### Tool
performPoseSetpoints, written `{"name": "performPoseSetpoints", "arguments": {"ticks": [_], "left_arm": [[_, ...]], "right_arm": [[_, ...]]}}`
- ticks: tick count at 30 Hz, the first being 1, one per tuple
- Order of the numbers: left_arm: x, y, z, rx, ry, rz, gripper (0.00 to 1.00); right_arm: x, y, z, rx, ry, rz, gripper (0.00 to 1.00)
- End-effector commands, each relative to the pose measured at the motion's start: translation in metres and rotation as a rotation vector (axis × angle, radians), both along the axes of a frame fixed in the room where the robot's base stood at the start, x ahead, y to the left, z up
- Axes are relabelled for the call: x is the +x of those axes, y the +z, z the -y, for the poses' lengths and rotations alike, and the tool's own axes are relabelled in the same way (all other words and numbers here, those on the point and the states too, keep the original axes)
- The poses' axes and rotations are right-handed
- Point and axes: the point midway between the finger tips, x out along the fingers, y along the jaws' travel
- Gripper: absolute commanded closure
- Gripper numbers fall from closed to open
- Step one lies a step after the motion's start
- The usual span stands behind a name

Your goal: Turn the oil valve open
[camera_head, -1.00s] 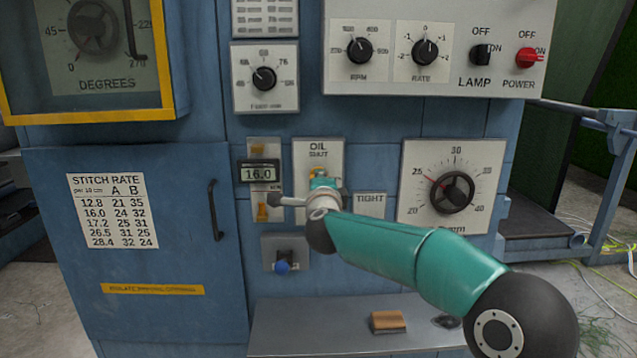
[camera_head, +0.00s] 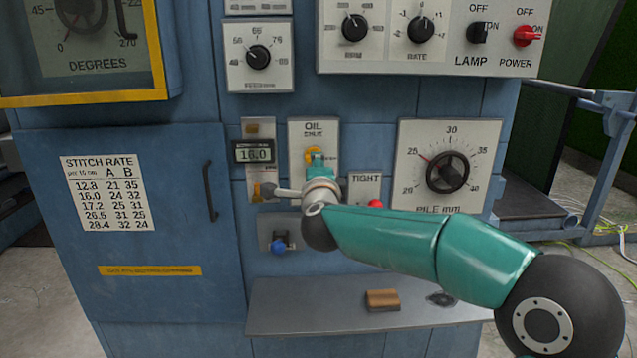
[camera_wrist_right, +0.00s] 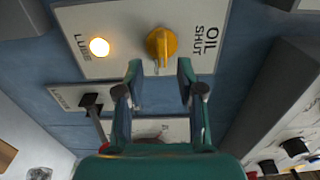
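The oil valve is a yellow knob (camera_head: 313,155) on a pale plate marked OIL and SHUT (camera_head: 300,133), on the blue machine front. In the right wrist view the knob (camera_wrist_right: 162,45) is close ahead, with its narrow handle pointing toward my gripper. My right gripper (camera_wrist_right: 158,72) is open, with one green finger on each side of the handle's line. I cannot tell whether either finger touches it. In the head view my right gripper (camera_head: 317,165) covers the lower part of the plate. My left gripper is not in view.
A lit lamp (camera_wrist_right: 99,47) shows on the oil plate. Beside it are a 16.0 display (camera_head: 254,152), a blue-tipped lever (camera_head: 278,246), a red knob (camera_head: 376,204) and the pile dial (camera_head: 447,172). A shelf (camera_head: 285,318) below holds a brown block (camera_head: 382,299).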

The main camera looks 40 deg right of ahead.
Motion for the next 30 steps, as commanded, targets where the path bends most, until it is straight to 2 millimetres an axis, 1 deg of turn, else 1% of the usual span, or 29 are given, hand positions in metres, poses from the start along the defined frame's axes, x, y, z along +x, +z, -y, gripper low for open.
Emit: {"name": "performPoseSetpoints", "arguments": {"ticks": [1,6,9,12,17,30], "left_arm": [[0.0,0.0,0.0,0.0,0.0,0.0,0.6],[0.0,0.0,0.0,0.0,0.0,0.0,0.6],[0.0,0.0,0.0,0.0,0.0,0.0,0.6],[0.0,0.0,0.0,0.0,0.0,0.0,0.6],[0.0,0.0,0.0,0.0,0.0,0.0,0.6],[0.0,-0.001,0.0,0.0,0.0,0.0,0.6]], "right_arm": [[-0.01,0.001,-0.006,0.001,0.003,0.001,0.62],[-0.038,0.0,-0.024,0.001,0.003,0.001,0.62],[-0.05,0.0,-0.032,0.001,0.002,0.001,0.62],[-0.058,-0.001,-0.036,0.002,0.001,-0.001,0.62],[-0.063,-0.002,-0.039,0.002,-0.001,-0.001,0.62],[-0.063,-0.002,-0.038,0.001,-0.001,-0.002,0.62]]}}
